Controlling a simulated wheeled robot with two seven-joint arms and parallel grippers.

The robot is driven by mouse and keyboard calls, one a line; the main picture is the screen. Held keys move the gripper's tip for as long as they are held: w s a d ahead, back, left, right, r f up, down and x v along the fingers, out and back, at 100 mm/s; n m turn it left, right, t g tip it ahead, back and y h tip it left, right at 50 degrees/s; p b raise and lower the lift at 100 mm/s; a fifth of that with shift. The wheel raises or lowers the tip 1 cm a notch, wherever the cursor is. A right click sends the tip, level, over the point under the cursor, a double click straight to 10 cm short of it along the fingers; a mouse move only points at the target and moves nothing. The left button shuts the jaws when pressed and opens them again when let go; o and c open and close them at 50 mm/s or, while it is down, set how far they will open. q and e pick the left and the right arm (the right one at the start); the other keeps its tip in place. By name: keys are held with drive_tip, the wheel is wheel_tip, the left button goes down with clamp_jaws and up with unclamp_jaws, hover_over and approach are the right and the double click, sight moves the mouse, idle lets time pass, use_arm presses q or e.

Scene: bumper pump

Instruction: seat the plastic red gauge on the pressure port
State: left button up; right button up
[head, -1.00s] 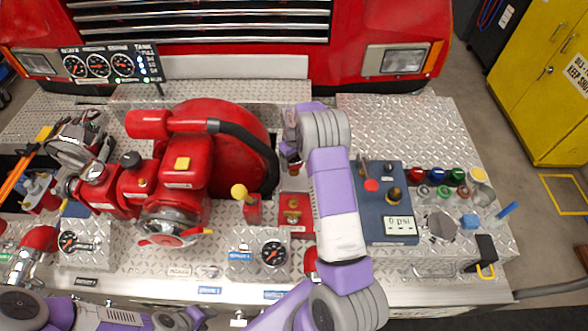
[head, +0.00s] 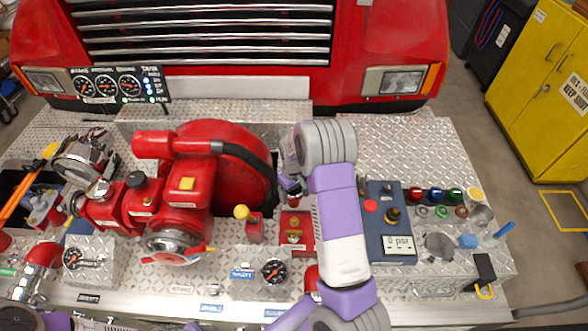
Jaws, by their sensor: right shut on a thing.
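My right gripper (head: 290,186) is beside the red pump housing, above and behind a red block with a brass fitting (head: 293,232), which looks like the pressure port. It is shut on a small, dark reddish thing, seemingly the red gauge (head: 294,193). My own wrist and forearm hide most of the gauge, so its face and tilt cannot be made out. The held thing looks apart from the brass fitting. Only links of my left arm show at the bottom left edge; the left gripper is out of view.
A yellow-knobbed lever (head: 242,212) on a red base stands just left of the brass fitting. A black dial gauge (head: 274,271) is in front. A blue panel with a 0 psi display (head: 398,245) lies right of my forearm. Several coloured caps are farther right.

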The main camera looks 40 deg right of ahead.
sight(294, 200)
drive_tip(key=shift+s+a+f, duration=0.3)
drive_tip(key=shift+s+f, duration=0.05)
drive_tip(key=shift+s, duration=0.15)
drive_tip(key=shift+s+a+f, duration=0.3)
drive_tip(key=shift+s+f, duration=0.05)
drive_tip(key=shift+s, duration=0.1)
drive_tip(key=shift+f+b, duration=1.3)
drive_tip(key=shift+f, duration=1)
drive_tip(key=shift+f+b, duration=1.45)
drive_tip(key=shift+f, duration=0.2)
drive_tip(key=shift+f+b, duration=0.25)
drive_tip(key=shift+b, duration=0.1)
drive_tip(key=o, duration=1.3)
drive_tip(key=shift+r, duration=0.1)
wheel_tip(294, 200, up, 8)
drive_tip(key=shift+f, duration=0.25)
